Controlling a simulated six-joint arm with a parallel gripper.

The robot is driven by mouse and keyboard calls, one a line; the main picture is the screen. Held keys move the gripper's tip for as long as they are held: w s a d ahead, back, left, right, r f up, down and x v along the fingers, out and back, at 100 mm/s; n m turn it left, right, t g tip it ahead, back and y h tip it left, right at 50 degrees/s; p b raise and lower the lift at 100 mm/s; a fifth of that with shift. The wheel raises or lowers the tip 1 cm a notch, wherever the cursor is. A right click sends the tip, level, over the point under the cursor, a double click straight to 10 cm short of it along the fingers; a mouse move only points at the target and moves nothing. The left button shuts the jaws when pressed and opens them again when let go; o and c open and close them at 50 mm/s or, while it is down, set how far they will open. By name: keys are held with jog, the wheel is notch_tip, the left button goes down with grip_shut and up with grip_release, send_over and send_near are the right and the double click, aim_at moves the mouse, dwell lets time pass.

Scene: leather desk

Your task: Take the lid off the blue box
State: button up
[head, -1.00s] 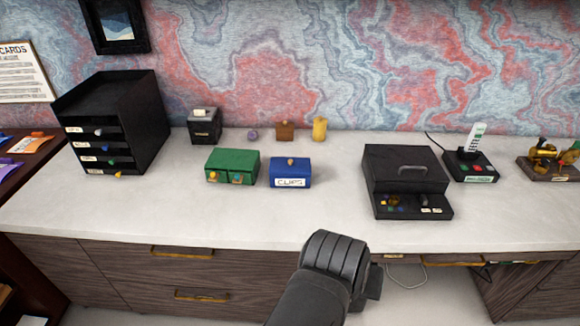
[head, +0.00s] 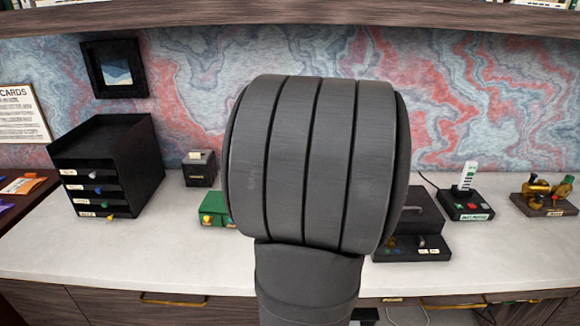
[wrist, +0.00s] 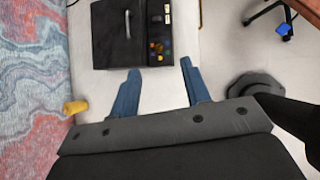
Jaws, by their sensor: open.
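The blue box and its lid are out of sight in both current views. In the head view my own dark arm covers the middle of the counter, where the box stood a second ago. My gripper (wrist: 160,75) shows in the wrist view as two blue-grey fingers, wide apart with nothing between them but pale counter. Their tips point toward the black box with a handle (wrist: 118,32). My fingers are hidden in the head view.
The green drawer box (head: 212,207) is partly covered by my arm. A yellow object (wrist: 75,107) lies near the wall. Bare counter (head: 100,250) shows at front left.

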jog(key=w+a+f+n+y, duration=0.1)
jog(key=w+a+f+n, duration=0.25)
jog(key=w+a, duration=0.5)
jog(key=w+a+f+n+y, duration=0.2)
jog(key=w+a+f, duration=0.25)
jog(key=a, duration=0.65)
jog(key=w+a+f+n+y, duration=0.1)
jog(key=w+a+f+n, duration=0.15)
jog(key=w+a, duration=0.55)
jog(key=shift+t, duration=0.3)
jog(key=x, duration=0.3)
jog(key=a+x, duration=0.1)
jog(key=x, duration=0.3)
jog(key=s+a+f+x, duration=0.1)
jog(key=x, duration=0.3)
jog(key=shift+w+a+f, duration=0.1)
jog(key=shift+a+f, duration=0.05)
jog(key=shift+x, duration=3.15)
grip_shut()
